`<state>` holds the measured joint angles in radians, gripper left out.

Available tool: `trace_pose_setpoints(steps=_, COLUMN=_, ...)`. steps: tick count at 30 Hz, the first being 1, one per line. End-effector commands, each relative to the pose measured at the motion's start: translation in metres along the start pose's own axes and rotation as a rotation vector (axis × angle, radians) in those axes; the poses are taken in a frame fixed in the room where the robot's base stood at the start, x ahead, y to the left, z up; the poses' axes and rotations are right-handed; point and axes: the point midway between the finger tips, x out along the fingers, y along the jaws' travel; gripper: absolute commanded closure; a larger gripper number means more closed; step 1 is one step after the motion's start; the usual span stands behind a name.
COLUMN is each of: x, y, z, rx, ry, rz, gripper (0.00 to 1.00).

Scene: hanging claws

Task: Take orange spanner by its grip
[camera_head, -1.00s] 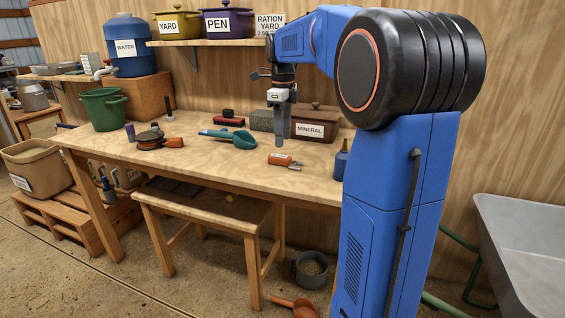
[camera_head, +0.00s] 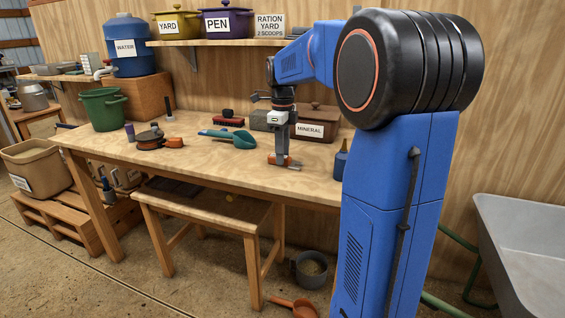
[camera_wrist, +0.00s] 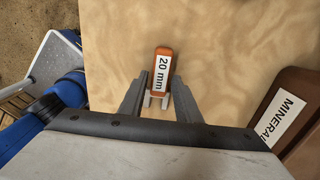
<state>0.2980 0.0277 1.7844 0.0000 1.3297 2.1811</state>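The orange spanner (camera_head: 271,159) lies flat on the workbench, partly hidden behind my fingers in the head view. In the wrist view its orange grip (camera_wrist: 163,55) carries a white "20 mm" label, and the grey jaw end points toward my palm. My gripper (camera_head: 281,159) points down at the spanner. In the wrist view my gripper (camera_wrist: 159,84) is open, with one finger on each side of the spanner near the lower end of the grip. A narrow gap shows beside each finger. Contact with the bench cannot be told.
On the workbench (camera_head: 210,170), the brown MINERAL box (camera_head: 314,125) stands behind and right of the spanner. A teal scoop (camera_head: 232,138) lies to its left and a dark blue bottle (camera_head: 341,163) stands to its right. The bench in front is clear.

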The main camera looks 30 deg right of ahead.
Motion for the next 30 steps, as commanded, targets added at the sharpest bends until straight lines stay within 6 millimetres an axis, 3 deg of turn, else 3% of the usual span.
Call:
trace_pose_setpoints(steps=1, x=0.000, y=0.000, z=0.000, rx=0.000, ry=0.000, rz=0.000, gripper=0.83)
trace_pose_setpoints(steps=3, x=0.000, y=0.000, z=0.000, rx=0.000, ry=0.000, rz=0.000, gripper=0.99)
trace_pose_setpoints(steps=16, x=-0.006, y=0.000, z=0.000, rx=0.000, ry=-0.001, rz=-0.002, gripper=1.00)
trace_pose_setpoints(steps=30, x=-0.082, y=0.000, z=0.000, rx=0.000, ry=-0.002, rz=-0.002, gripper=1.00)
